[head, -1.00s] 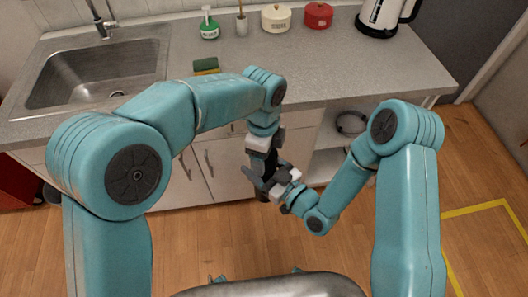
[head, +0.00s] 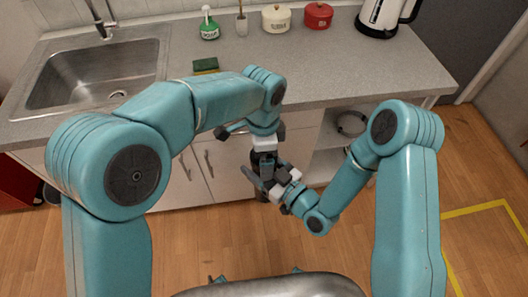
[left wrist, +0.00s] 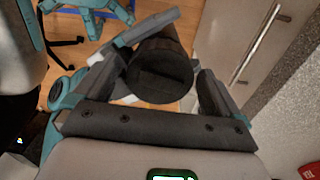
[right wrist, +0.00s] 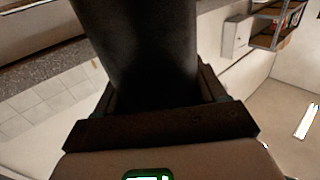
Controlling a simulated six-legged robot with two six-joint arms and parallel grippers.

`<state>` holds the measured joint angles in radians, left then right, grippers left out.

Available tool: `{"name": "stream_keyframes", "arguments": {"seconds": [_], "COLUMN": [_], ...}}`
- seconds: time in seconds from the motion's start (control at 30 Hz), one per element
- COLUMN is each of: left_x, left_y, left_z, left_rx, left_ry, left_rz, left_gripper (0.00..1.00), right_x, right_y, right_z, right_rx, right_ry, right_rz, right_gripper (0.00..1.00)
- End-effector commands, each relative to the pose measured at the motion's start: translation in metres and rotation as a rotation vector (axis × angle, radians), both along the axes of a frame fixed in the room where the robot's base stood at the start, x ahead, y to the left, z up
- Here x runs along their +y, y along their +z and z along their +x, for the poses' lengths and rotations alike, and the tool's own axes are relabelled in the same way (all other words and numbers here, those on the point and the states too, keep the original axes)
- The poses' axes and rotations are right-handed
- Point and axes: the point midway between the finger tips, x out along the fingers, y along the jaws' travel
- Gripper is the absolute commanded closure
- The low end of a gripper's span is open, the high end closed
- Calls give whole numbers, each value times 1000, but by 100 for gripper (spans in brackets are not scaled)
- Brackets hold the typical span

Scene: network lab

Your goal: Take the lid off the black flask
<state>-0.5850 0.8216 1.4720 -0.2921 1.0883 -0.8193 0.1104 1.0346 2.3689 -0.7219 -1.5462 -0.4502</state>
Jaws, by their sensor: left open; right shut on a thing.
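The black flask (head: 266,164) is held off the floor in front of the counter. In the left wrist view its round, dark top (left wrist: 160,80) faces the camera; I cannot make out the seam between lid and body. My right gripper (head: 273,181) is shut around the flask's side, and the dark cylinder fills the right wrist view (right wrist: 140,45). My left gripper (head: 265,157) is open just above the flask. Its two fingers stand on either side of the flask's top in the left wrist view, with a gap visible at the right finger.
The grey counter (head: 330,75) lies ahead, with a sink (head: 95,75), sponge (head: 205,66), green bottle (head: 209,28), cream pot (head: 276,18), red pot (head: 318,16) and kettle (head: 385,15). White cabinet doors (head: 215,165) stand behind the grippers. The wooden floor below is open.

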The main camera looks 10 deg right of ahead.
Motion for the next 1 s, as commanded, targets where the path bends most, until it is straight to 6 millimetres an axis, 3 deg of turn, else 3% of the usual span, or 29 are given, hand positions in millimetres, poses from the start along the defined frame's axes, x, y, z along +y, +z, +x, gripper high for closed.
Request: {"name": "stream_keyframes", "arguments": {"seconds": [0.23,0.47,0.57,0.8,1.0], "left_x": [0,0,1,4,4], "left_y": [35,44,44,53,65], "left_z": [2,2,1,0,0], "left_rx": [-4,-1,3,13,8], "left_ry": [0,-35,-157,-689,-1039], "left_rz": [-2,-2,-3,-19,-36], "left_gripper": [2,7,7,7,7], "right_x": [0,0,0,0,0], "right_y": [1,1,1,1,1], "right_z": [0,0,0,0,0], "right_rx": [-2,-2,-2,-2,-2], "right_ry": [0,0,0,0,0], "right_rz": [0,0,0,0,0], "right_gripper": [100,100,100,100,100]}}
